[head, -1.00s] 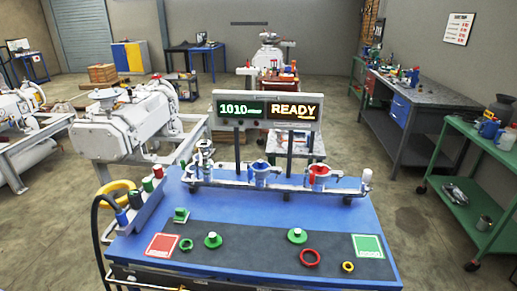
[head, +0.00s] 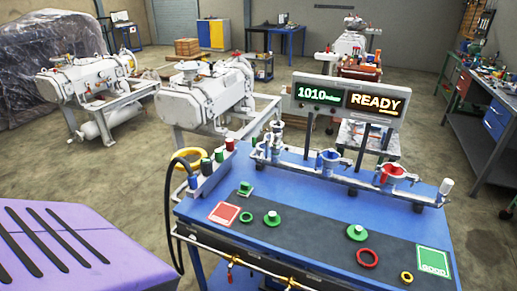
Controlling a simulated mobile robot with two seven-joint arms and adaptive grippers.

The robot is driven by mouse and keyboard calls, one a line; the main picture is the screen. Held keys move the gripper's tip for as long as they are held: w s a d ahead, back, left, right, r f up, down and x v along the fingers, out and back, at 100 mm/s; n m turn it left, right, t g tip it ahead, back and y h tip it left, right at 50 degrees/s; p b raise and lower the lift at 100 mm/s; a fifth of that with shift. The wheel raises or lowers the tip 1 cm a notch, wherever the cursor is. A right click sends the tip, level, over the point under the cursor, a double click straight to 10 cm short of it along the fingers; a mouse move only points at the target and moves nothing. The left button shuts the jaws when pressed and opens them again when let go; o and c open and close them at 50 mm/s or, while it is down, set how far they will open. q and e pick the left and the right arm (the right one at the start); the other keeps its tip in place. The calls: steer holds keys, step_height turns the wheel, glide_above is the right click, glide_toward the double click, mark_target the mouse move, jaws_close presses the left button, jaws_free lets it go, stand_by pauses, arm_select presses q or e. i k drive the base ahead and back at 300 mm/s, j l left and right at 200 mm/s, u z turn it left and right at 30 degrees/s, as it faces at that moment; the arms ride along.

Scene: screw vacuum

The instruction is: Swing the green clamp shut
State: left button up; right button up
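The blue bench (head: 290,177) carries a metal pipe line with clamps along its back. A blue clamp (head: 328,160) and a red clamp (head: 390,174) stand on it. A fitting (head: 274,132) at the pipe's left end is too small to show its clamp colour or state. A small green block-like piece (head: 246,188) lies on the bench's left part; I cannot tell whether it is the green clamp. A green ring (head: 246,216) and two green discs with pale tops, one left (head: 272,218) and one right (head: 357,232), lie on the dark mat. Neither gripper is in view.
A display (head: 346,100) reading 1010 and READY rises behind the pipe. White pumps stand behind left.

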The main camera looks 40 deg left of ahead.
mark_target(260, 145)
steer(key=j+u, duration=0.45)
steer(key=j, duration=1.35)
